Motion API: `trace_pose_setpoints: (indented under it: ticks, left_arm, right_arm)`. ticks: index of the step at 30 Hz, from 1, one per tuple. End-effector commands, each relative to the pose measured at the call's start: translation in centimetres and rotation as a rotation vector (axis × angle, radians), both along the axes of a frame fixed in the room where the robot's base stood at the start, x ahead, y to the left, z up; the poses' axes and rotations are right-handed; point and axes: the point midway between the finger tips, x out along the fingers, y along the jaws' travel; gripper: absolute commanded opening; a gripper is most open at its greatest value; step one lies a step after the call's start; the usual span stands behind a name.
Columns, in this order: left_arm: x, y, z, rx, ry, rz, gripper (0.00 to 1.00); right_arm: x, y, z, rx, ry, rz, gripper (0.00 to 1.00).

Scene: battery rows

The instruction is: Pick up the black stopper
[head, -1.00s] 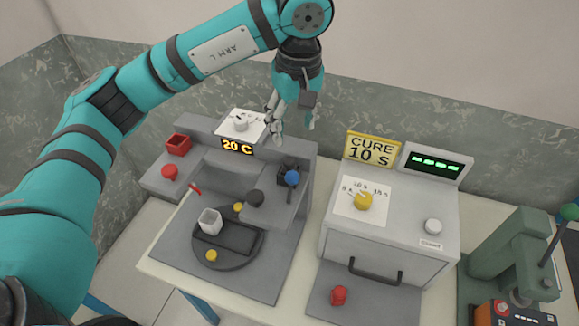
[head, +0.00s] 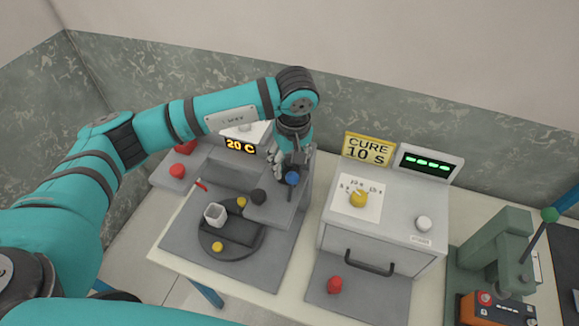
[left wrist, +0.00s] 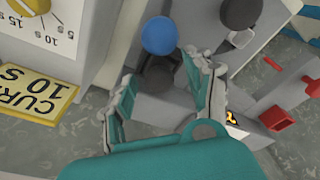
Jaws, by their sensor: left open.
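The black stopper (head: 258,196), a dark rounded knob, sits at the front left of a raised grey ledge on the left machine. It also shows near the top of the left wrist view (left wrist: 240,12). My left gripper (head: 294,166) is open, to the right of and behind the stopper, apart from it. Its fingers point down at a dark holder with a blue ball (head: 292,178). In the left wrist view the blue ball (left wrist: 159,35) lies just beyond the gap between the open fingertips (left wrist: 162,75). The fingers partly hide the dark holder. My right gripper is out of view.
A cure oven (head: 375,235) with a yellow dial stands to the right. A red knob (head: 334,285) lies before it. A green press (head: 500,250) stands far right.

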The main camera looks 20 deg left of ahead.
Motion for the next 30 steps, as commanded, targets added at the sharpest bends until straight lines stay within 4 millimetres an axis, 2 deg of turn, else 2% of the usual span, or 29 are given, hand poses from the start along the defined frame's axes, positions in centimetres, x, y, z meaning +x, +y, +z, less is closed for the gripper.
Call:
trace_pose_setpoints:
  ticks: [3,15,25,30]
  left_arm:
    - [0.0,0.0,0.0,0.000,0.000,0.000,0.54]
    - [0.0,0.0,0.0,-0.001,0.001,0.000,0.01]
    - [0.1,0.0,0.4,-0.001,-0.001,0.000,0.00]
    - [0.2,-0.1,3.0,-0.002,-0.007,0.000,0.00]
  right_arm:
    - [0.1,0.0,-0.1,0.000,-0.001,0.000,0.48]
    - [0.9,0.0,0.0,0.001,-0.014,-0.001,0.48]
    - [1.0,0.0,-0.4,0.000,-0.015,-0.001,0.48]
    - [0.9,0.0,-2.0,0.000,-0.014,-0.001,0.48]
